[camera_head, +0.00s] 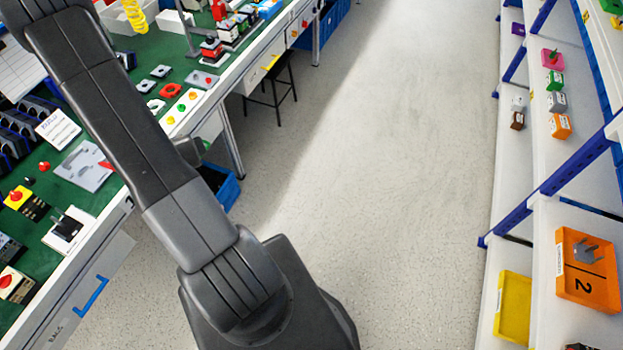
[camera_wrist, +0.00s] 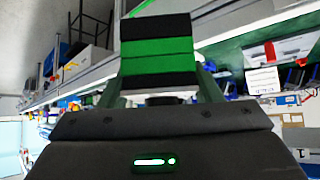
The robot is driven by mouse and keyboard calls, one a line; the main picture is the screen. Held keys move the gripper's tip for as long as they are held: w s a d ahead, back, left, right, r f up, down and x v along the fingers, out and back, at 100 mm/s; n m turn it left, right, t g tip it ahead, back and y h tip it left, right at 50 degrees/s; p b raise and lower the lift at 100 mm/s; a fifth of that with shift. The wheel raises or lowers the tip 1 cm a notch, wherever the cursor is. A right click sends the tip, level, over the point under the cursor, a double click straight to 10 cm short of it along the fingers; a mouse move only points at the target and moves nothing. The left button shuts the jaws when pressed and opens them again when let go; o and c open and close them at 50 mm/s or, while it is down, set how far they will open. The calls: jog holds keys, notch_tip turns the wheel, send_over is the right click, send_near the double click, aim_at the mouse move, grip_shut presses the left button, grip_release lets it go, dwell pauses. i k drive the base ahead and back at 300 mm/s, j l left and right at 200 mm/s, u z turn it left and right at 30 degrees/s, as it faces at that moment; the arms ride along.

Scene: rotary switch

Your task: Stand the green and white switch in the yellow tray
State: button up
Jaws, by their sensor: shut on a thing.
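In the wrist view my gripper (camera_wrist: 160,82) is shut on the green and white switch (camera_wrist: 158,47). The switch shows as a block with green and black bands and a pale strip along its lower edge; its far side is hidden. In the head view my arm covers most of the gripper, and a small green patch shows beside the arm. The yellow tray (camera_head: 513,308) is on the right-hand shelf, low in the head view, well apart from my gripper. Its visible floor is empty.
An orange bin (camera_head: 587,268) marked 2 stands right of the tray. Blue shelf posts (camera_head: 572,167) cross in front of the shelf, with several small switches farther back. A green workbench (camera_head: 150,110) crowded with parts is on the left. The floor (camera_head: 390,150) between is clear.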

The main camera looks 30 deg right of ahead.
aim_at(511, 308)
jog(key=z, duration=3)
jog(key=i+z, duration=0.65)
jog(key=i+l, duration=0.05)
jog(key=i, duration=0.05)
